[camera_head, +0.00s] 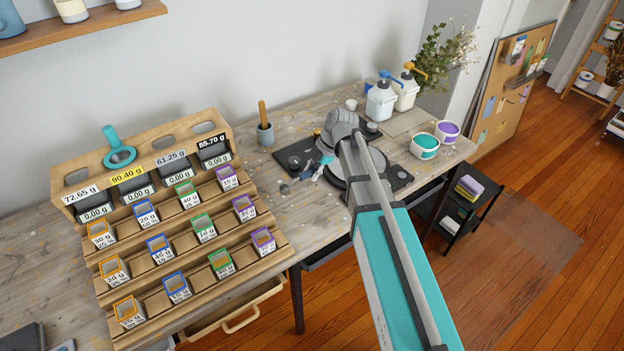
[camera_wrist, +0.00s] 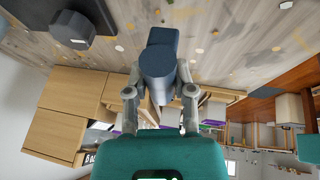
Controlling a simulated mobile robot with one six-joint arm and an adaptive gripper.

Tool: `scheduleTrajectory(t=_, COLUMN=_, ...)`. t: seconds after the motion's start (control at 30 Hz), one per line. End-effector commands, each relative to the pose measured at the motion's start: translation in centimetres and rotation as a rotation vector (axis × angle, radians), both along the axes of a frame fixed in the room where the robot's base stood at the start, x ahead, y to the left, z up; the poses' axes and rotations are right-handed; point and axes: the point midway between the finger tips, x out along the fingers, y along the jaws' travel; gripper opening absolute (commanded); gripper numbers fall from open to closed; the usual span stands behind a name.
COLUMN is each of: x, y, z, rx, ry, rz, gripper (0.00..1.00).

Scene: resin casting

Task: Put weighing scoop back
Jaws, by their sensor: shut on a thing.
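A small slate-grey scoop (camera_head: 284,188), which I take for the weighing scoop, is at the end of my gripper (camera_head: 316,173) over the bench. In the wrist view my gripper (camera_wrist: 160,90) is shut on this slate-blue scoop (camera_wrist: 158,68), one finger on each side. The scoop is above the worn grey bench top (camera_head: 255,175); I cannot tell whether it touches it. My arm hides part of the bench behind it.
A wooden tiered rack (camera_head: 150,185) with several labelled bins stands left; a teal funnel-like piece (camera_head: 120,157) sits in its top. A grey cup (camera_head: 265,135) with a wooden handle stands behind. A black scale (camera_head: 293,154) is near the gripper; white jugs (camera_head: 380,103) stand right.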

Motion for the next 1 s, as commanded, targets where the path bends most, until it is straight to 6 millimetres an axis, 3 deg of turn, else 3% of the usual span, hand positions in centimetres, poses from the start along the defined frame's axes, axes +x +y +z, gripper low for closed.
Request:
scheduleTrajectory(t=0.2, x=1.0, y=0.3, z=-1.4, rx=0.0, ry=0.0, rz=0.0, gripper=0.0)
scheduleTrajectory(t=0.5, x=0.7, y=0.2, z=-3.7, rx=0.0, ry=0.0, rz=0.0, gripper=0.0)
scheduleTrajectory(t=1.0, x=0.7, y=0.2, z=-4.0, rx=0.0, ry=0.0, rz=0.001, gripper=0.0)
